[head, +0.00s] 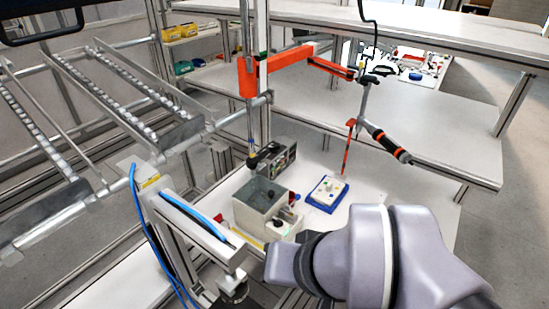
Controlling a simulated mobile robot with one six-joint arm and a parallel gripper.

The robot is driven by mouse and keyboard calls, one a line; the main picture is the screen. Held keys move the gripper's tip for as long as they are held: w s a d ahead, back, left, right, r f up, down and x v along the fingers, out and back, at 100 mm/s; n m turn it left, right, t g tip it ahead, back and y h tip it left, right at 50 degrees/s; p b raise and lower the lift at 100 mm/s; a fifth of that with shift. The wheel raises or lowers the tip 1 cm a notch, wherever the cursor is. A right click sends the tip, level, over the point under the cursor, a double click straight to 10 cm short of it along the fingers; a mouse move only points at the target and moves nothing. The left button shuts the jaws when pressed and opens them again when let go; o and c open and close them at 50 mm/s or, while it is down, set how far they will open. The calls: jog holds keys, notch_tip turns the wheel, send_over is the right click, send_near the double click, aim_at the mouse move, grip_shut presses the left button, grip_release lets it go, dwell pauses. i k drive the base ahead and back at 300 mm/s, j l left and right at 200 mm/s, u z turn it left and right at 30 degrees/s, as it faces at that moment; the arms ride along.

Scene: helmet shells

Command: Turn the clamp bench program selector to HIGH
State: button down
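A grey open-topped box unit (248,218) stands on the white bench at the middle of the head view. On its right side is a lighter panel with a small dark knob (282,216), which may be the program selector. The knob's setting and any HIGH label are too small to read. My grey arm reaches in from the lower right, and its left end is in front of and below the box. I cannot make out my gripper's fingers.
A dark control box (275,160) stands behind the grey unit. A blue-edged tray (327,194) with small parts lies to the right. A power tool (385,142) hangs from an orange boom (285,60). Roller rails (110,90) are at left, with blue cables (150,245) below.

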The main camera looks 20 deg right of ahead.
aim_at(274, 149)
jog(key=i+l+u, duration=0.1)
jog(key=l+u, duration=0.15)
jog(key=l, duration=0.35)
jog(key=l+u, duration=0.2)
jog(key=l, duration=0.4)
jog(key=i+l+u, duration=0.15)
jog(key=l, duration=0.25)
jog(key=i+l+u, duration=0.1)
jog(key=l, duration=0.25)
jog(key=i+l+u, duration=0.15)
jog(key=l, duration=0.25)
